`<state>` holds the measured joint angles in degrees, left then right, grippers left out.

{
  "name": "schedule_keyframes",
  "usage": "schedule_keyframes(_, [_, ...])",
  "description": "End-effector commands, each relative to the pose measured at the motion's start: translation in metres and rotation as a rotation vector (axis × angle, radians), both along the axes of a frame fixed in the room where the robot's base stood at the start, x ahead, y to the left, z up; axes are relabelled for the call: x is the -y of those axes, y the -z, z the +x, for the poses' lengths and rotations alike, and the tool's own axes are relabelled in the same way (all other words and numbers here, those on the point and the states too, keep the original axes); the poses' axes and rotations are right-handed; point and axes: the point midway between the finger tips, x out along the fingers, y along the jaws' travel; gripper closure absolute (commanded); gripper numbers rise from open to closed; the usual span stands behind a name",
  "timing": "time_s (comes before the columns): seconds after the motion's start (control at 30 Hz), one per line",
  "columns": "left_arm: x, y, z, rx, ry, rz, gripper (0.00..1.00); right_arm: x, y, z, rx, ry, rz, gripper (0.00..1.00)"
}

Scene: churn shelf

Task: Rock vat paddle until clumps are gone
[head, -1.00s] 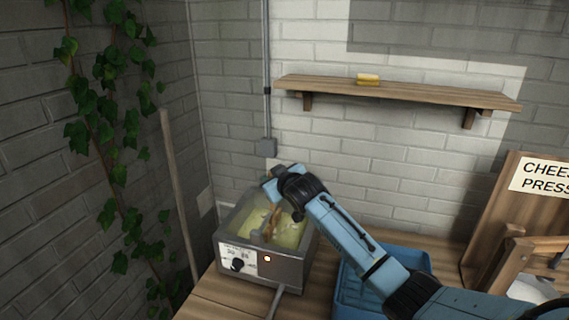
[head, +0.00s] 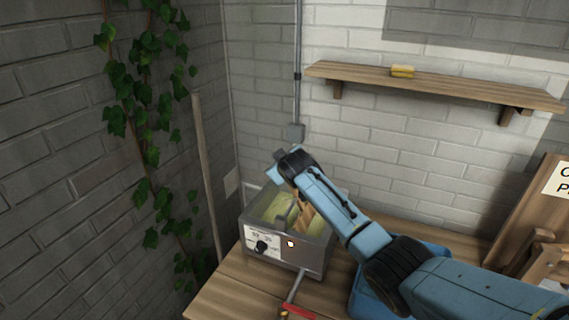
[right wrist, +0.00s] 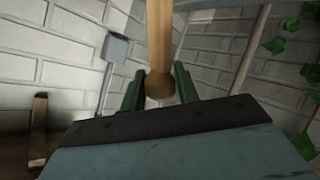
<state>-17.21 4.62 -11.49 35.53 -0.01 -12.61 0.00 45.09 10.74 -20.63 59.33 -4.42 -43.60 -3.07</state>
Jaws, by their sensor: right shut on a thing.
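The vat (head: 317,255) is a grey metal box on the wooden counter, with a dial and a lit lamp on its front panel. Pale yellow contents (head: 277,207) show inside; whether clumps are in them I cannot tell at this size. My right gripper (right wrist: 159,92) is shut on the wooden paddle (right wrist: 159,38), its green fingers either side of the handle's rounded end. In the head view my right arm reaches over the vat, and the paddle (head: 304,212) stands tilted in it, partly hidden by the arm. My left gripper is not in view.
A blue crate (head: 362,300) sits right of the vat, partly behind my arm. A wooden press with a sign (head: 561,180) stands at the right. A red-handled thing (head: 299,311) lies at the counter's front. A pole (head: 206,180) leans at left.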

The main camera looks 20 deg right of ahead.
Motion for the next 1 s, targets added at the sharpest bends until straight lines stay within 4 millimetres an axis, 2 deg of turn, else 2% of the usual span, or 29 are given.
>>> schedule_keyframes(0.37, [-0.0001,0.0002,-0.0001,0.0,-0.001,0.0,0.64,-0.0027,0.0034,-0.0007,-0.004,-0.003,0.003,1.0])
schedule_keyframes(0.4, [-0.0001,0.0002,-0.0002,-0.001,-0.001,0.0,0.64,-0.0029,0.0035,-0.0008,-0.005,-0.003,0.003,0.64])
schedule_keyframes(0.5, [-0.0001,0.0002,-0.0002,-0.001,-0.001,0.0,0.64,-0.0026,0.003,-0.0007,-0.003,-0.003,0.002,0.51])
schedule_keyframes(0.83, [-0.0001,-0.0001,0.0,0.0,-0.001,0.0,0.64,-0.0016,0.001,-0.001,-0.001,-0.002,0.002,0.5])
schedule_keyframes(1.0, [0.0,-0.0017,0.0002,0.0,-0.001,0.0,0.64,-0.0028,-0.0037,-0.0087,0.0,-0.002,0.002,0.5])
